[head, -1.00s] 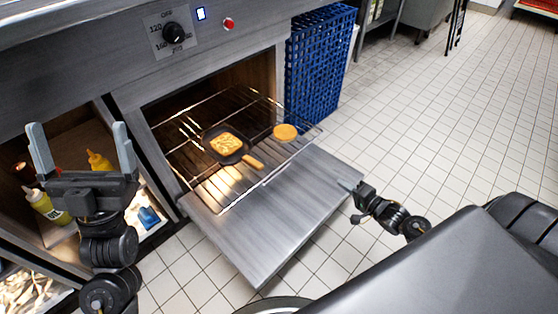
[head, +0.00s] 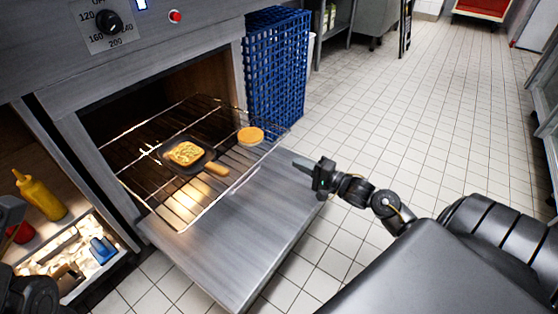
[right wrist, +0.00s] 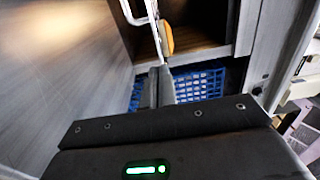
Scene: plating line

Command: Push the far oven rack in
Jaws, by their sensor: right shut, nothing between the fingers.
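The oven rack (head: 208,204) is a wire shelf pulled partway out of the open oven, above the lowered oven door (head: 235,235). On it are a black pan (head: 172,163) holding a yellow-orange food slab and a round orange-brown disc (head: 250,135). My right gripper (head: 297,163) is shut and empty, just outside the rack's front right corner and apart from it in the head view. In the right wrist view its fingers (right wrist: 160,88) point toward the rack's bright rail (right wrist: 152,15); contact cannot be told.
A blue lattice crate stack (head: 277,70) stands right beside the oven. A shelf at left holds a yellow bottle (head: 40,197) and a bin (head: 70,262) with a blue item. The oven dial (head: 108,22) is above. The tiled floor (head: 420,110) at right is clear.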

